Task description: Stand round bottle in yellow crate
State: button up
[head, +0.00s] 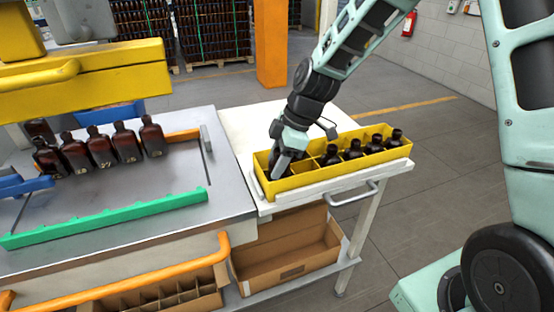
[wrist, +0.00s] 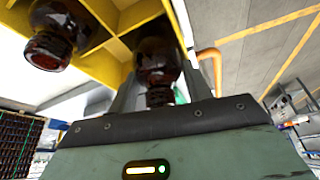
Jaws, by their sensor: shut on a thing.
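The yellow crate (head: 330,178) stands on a white-topped cart, split into compartments by dividers. My gripper (head: 281,168) is down at the crate's left end, pointing into it. In the wrist view my gripper (wrist: 160,92) is shut on the round bottle (wrist: 158,60), a dark amber one, with its neck between the fingers. The bottle's body reaches in among the yellow dividers; its base is hidden, so I cannot tell whether it touches the crate floor. Several dark bottles (head: 353,150) stand in the compartments to the right. The wrist view also shows a neighbouring bottle (wrist: 55,40).
Several amber bottles (head: 100,150) stand in a row on the grey metal table (head: 185,185), behind a green toothed rail (head: 105,218). A cardboard box (head: 290,250) sits on the cart's lower shelf. An orange pillar (head: 271,45) rises behind. The floor at right is open.

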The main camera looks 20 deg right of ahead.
jog(key=o, duration=1.1)
jog(key=shift+f, duration=0.1)
jog(key=b+v, duration=0.3)
jog(key=v, duration=1.4)
jog(key=shift+r, duration=0.2)
